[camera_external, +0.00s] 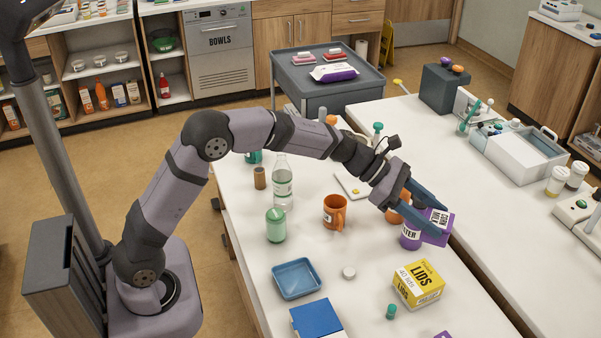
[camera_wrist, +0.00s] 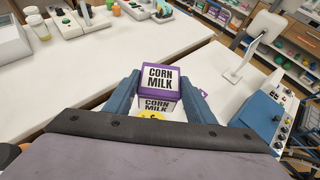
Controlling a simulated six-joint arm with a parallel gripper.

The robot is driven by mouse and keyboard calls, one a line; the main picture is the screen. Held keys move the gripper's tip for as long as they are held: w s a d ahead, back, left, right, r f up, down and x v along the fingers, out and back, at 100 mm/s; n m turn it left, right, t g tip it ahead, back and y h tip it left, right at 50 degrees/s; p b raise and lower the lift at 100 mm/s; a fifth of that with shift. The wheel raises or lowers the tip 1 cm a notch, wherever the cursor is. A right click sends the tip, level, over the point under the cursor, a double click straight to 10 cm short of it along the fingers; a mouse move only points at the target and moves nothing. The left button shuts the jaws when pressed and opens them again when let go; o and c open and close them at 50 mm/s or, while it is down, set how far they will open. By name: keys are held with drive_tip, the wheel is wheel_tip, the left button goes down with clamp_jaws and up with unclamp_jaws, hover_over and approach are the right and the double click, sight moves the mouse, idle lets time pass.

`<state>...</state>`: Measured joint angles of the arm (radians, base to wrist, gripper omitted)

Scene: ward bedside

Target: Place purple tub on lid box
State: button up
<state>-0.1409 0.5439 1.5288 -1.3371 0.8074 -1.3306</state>
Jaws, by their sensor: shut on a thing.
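The purple tub (camera_external: 437,224), with a white "CORN MILK" label, is between the fingers of my gripper (camera_external: 441,221) at the right edge of the near counter. In the wrist view, the tub (camera_wrist: 159,79) sits between both fingers of my gripper (camera_wrist: 160,84), which is shut on it. The tub looks tilted in the external view. The yellow lid box (camera_external: 418,284), marked "LIDS", stands on the near counter, in front of and apart from the tub. Its top looks clear.
A purple container (camera_external: 410,238) with a partly hidden label stands just left of the held tub. An orange mug (camera_external: 335,211), green jar (camera_external: 276,225), blue tray (camera_external: 297,279), white round item (camera_external: 349,272) and small green item (camera_external: 391,311) are on the near counter.

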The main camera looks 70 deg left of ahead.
wheel_tip(320, 180, down, 5)
drive_tip(key=shift+w+a+r, duration=0.1)
drive_tip(key=shift+a+r, duration=0.05)
drive_tip(key=p, duration=0.1)
hover_over(413, 274)
drive_tip(key=shift+w+f, duration=0.1)
drive_tip(key=shift+f, duration=5)
drive_tip(key=shift+f, duration=0.1)
drive_tip(key=shift+f, duration=0.15)
drive_tip(key=o, duration=1.2)
drive_tip(key=shift+r, duration=0.3)
drive_tip(key=b+v, duration=0.2)
drive_tip(key=v, duration=1)
drive_tip(key=shift+f, duration=0.15)
